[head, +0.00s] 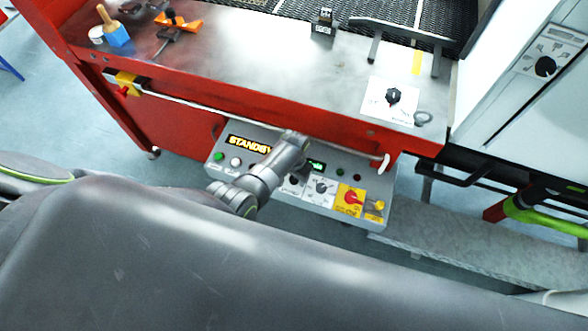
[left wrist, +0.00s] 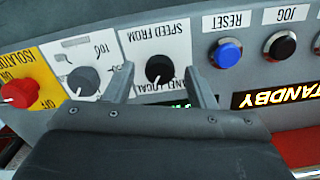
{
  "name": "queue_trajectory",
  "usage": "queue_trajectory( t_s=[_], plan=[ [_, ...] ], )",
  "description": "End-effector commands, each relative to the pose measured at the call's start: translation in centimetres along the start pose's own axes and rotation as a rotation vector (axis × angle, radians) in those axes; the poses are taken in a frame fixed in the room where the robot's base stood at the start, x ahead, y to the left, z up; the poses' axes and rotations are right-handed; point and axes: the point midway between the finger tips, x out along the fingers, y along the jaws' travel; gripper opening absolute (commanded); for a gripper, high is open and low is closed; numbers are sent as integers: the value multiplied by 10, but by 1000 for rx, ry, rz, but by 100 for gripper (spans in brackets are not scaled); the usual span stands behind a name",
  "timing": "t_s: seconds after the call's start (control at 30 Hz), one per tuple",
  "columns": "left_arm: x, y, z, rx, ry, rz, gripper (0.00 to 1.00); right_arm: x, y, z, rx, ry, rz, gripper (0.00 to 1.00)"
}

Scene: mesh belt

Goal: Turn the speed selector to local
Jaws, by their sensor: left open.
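The speed selector (left wrist: 160,69) is a black round knob on a white plate marked SPEED FROM, upside down in the left wrist view. Its position labels, with LOCAL among them, lie at the plate's lower edge in that view, partly covered. I cannot tell surely which label the knob points to. My left gripper (left wrist: 163,85) is open, with one finger on each side of the selector's plate area; contact with the knob is not visible. In the head view the left gripper (head: 294,139) is over the grey control panel (head: 218,169) and covers part of it. My right gripper is not in view.
Beside the selector are a numbered dial (left wrist: 83,81), a red isolator switch (left wrist: 20,94), a blue RESET button (left wrist: 227,53) and a black JOG button (left wrist: 281,44). A display (head: 248,144) reads STANDBY. A long pale bar (head: 250,121) runs above the panel.

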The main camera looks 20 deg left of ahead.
Motion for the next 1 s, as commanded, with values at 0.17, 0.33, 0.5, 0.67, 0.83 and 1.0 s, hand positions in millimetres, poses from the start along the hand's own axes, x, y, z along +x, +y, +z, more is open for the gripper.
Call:
queue_trajectory(
  t_s=[0.17,0.33,0.5,0.67,0.83,1.0],
  plan=[
    [-15,0,-1,0,2,0,50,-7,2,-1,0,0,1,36],
    [-39,1,-1,0,4,0,50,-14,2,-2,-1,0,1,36],
    [-64,1,-1,0,3,0,50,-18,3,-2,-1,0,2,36],
    [-89,0,0,-1,3,1,50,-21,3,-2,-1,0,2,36],
    [-117,0,0,0,3,0,50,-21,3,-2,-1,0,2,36],
    [-144,0,0,-1,3,0,50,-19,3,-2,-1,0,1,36]
  ],
)
